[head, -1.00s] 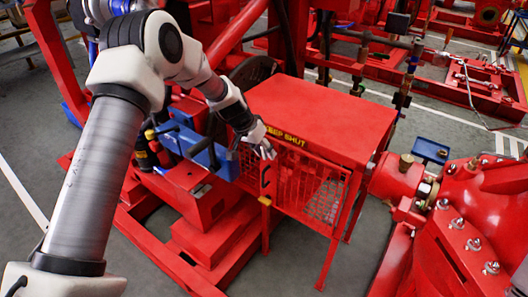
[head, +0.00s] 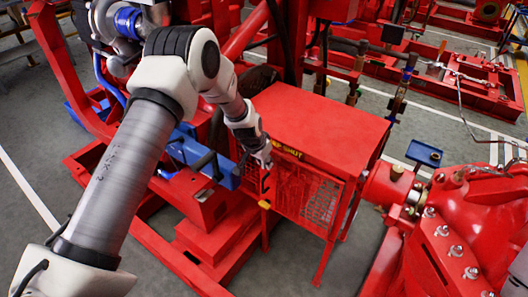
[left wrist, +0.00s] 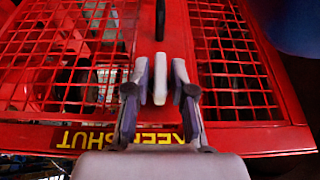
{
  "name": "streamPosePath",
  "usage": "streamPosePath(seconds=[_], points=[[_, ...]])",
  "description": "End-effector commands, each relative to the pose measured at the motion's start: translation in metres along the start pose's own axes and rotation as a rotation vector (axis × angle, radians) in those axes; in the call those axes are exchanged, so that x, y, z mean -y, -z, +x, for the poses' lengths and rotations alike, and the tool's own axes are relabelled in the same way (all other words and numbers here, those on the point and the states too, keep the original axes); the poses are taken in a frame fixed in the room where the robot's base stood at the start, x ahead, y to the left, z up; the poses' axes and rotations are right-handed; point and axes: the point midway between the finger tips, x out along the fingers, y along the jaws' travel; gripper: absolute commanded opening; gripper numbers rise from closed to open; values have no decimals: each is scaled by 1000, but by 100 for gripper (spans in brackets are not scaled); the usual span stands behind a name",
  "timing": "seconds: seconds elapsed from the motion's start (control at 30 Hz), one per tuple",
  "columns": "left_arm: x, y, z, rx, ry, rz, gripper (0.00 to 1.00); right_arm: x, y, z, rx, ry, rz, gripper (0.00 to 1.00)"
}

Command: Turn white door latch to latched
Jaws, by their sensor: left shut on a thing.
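The white door latch (left wrist: 160,79) is a small pale bar on the red strip between two mesh panels, in the left wrist view. It lies lengthwise along that strip. My left gripper (left wrist: 161,84) has one finger on each side of the latch and is shut on it. In the head view my left gripper (head: 264,163) is at the upper front of the red guard cabinet (head: 318,125), just under the yellow "KEEP SHUT" label (head: 288,151); the latch is hidden there by the fingers. My right gripper is not in view.
A black handle (head: 264,183) sits on the door below my gripper, with a yellow piece (head: 265,204) under it. A blue bar (head: 203,160) stands close on the left. Red pump housing (head: 470,230) is at the right.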

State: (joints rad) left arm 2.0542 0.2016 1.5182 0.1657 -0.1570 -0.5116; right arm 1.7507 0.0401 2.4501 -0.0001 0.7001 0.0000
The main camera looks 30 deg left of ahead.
Motion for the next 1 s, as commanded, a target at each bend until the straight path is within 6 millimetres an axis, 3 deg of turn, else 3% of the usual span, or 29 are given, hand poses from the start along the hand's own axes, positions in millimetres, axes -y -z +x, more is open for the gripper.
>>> streamPosePath(seconds=[0.27, 0.3, 0.67, 0.77, 1.0], points=[[0, 1, 0, -5, 3, 0, 0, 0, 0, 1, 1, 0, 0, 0], [0, 1, 0, -5, 2, 0, 37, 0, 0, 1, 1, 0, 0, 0], [0, 1, -3, -3, 1, -1, 38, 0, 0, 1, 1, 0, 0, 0], [0, 2, -17, -5, 1, -1, 38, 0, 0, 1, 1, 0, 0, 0], [0, 2, -78, -8, 1, 1, 38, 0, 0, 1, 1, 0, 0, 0]])
